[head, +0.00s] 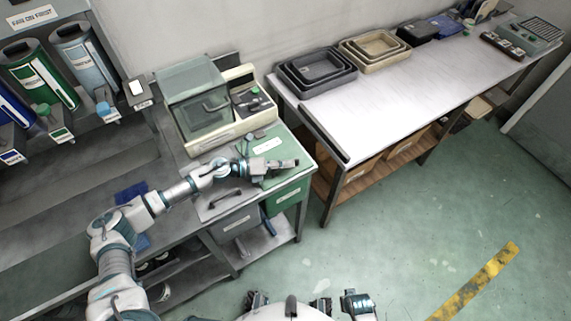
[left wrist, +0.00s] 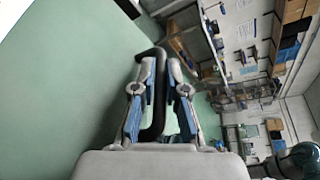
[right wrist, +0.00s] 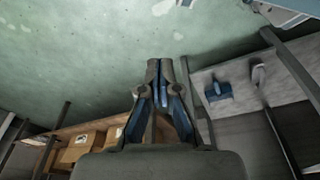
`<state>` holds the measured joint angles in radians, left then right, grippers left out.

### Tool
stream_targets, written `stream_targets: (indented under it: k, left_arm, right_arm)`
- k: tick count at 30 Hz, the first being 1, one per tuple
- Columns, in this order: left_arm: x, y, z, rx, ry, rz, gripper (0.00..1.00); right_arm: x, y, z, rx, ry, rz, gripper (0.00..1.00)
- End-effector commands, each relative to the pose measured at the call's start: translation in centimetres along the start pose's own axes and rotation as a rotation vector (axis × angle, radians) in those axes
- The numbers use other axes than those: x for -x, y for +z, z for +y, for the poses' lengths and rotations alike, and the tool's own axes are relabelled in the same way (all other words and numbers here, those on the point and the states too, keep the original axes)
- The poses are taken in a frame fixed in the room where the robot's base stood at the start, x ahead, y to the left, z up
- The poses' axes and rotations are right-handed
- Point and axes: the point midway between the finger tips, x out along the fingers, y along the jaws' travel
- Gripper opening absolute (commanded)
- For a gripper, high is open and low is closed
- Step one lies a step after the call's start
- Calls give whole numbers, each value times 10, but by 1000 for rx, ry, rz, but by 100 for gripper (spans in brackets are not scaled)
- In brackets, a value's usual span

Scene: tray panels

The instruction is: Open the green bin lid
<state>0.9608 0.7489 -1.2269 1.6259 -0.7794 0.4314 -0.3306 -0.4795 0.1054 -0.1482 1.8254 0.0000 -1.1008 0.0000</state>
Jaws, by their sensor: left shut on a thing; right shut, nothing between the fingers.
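The green bin (head: 287,197) stands under the worktop at the end of the left bench, beside a grey bin (head: 237,222). Its green lid (head: 292,150) shows as a flat green panel above it; I cannot tell whether it is slightly raised. My left gripper (head: 289,163) reaches over this lid from the left. In the left wrist view, the left gripper (left wrist: 160,65) is shut on a dark curved handle (left wrist: 151,128), which runs between its fingers. The head view hides most of this handle behind the gripper. My right gripper (right wrist: 161,68) is shut and empty, over the floor.
A glass-fronted machine (head: 195,95) stands behind the lid. A white table (head: 400,95) with black trays (head: 315,70) and beige trays (head: 375,46) is to the right. Dispensers (head: 40,75) hang at the left. The green floor (head: 400,220) in front is open.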

Motion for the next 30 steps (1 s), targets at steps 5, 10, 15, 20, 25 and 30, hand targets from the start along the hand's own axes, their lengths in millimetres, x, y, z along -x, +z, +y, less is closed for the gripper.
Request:
stream_targets:
  k: [5,10,15,20,25,30]
  left_arm:
    - [-4,-6,-2,7,-12,11,0]
    - [-3,-4,-5,27,-19,13,0]
    - [-3,-1,-8,41,-24,12,0]
    - [-1,4,-12,59,-33,9,0]
    - [2,12,-20,100,-52,8,0]
    - [8,27,-32,183,-85,6,0]
  right_arm:
    - [0,1,2,1,4,-1,0]
    - [-1,-1,1,1,2,9,0]
    - [-9,8,0,1,0,-9,0]
    - [-12,9,0,2,0,-6,0]
    - [-23,14,1,3,-4,-7,0]
    - [-38,28,0,5,-5,-17,0]
